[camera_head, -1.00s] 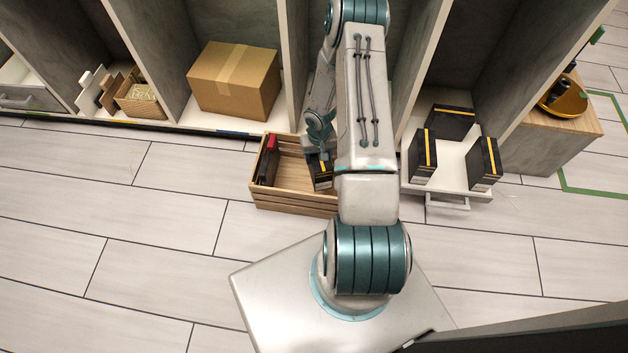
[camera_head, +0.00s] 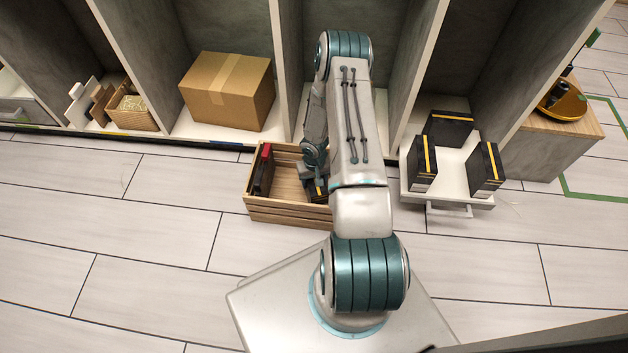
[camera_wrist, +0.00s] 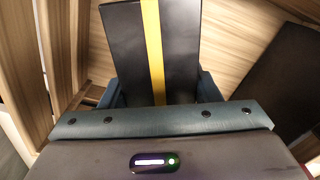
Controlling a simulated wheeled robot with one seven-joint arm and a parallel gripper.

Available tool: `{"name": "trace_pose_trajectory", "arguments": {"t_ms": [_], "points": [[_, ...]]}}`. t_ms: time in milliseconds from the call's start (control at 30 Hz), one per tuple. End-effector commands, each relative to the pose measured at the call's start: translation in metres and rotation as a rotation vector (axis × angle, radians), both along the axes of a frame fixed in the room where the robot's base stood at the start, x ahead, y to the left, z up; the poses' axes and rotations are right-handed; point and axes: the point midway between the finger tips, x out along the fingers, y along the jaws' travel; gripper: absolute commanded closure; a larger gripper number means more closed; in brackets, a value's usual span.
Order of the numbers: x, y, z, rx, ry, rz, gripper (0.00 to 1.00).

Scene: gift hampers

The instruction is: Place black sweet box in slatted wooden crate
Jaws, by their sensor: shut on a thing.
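A black sweet box with a yellow stripe (camera_wrist: 125,45) is held between the fingers of my gripper (camera_wrist: 155,92) in the wrist view. Crate slats show on both sides of it there. In the head view the held box (camera_head: 318,190) is partly hidden by my arm, inside the right part of the slatted wooden crate (camera_head: 285,213). I cannot tell whether it touches the crate floor. My gripper is mostly hidden by the arm in that view. Another dark item with a red part (camera_head: 262,170) stands at the crate's left side.
A white drawer tray (camera_head: 450,190) at the right holds several black boxes with yellow stripes (camera_head: 487,170). A cardboard box (camera_head: 225,92) and a wicker basket (camera_head: 132,113) sit in cubbies to the left. Grey partitions stand behind the crate. The floor at left is clear.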

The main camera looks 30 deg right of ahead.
Motion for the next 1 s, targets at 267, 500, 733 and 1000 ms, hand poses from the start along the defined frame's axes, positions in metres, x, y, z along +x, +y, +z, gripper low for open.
{"name": "trace_pose_trajectory", "arguments": {"t_ms": [267, 500, 733, 1000], "points": [[0.000, 0.000, 0.000, 0.000, 0.000, 0.000, 0.22], [0.000, 0.000, 0.011, 0.000, -0.001, 0.000, 0.22], [0.001, 0.000, 0.060, 0.000, -0.002, 0.000, 0.22], [0.000, -0.001, 0.109, -0.001, -0.002, -0.001, 0.22]]}}
